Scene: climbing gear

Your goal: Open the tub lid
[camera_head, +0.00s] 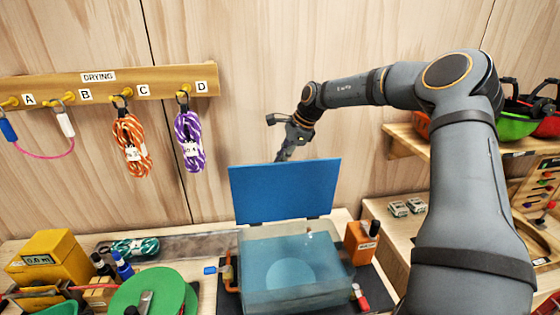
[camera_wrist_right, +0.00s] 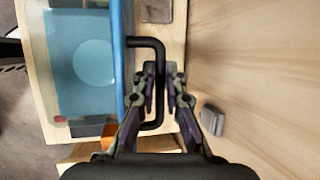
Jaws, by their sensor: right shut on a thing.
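The blue tub lid (camera_head: 285,190) stands upright at the back edge of the tub in the head view. The tub (camera_head: 283,268) is clear with blue-tinted contents and its top is uncovered. My right gripper (camera_head: 285,150) is behind the lid, its fingertips partly hidden by it. In the right wrist view the lid (camera_wrist_right: 122,60) shows edge-on, with a black handle (camera_wrist_right: 157,52) on its back face. My right gripper (camera_wrist_right: 162,90) is shut on this handle. The tub (camera_wrist_right: 85,65) lies beyond the lid on the left. My left gripper is not in view.
A green disc (camera_head: 152,292) and a yellow box (camera_head: 47,259) are at the left. Orange rope (camera_head: 131,145) and purple rope (camera_head: 189,140) hang from the rail. The wooden wall is close behind my right gripper.

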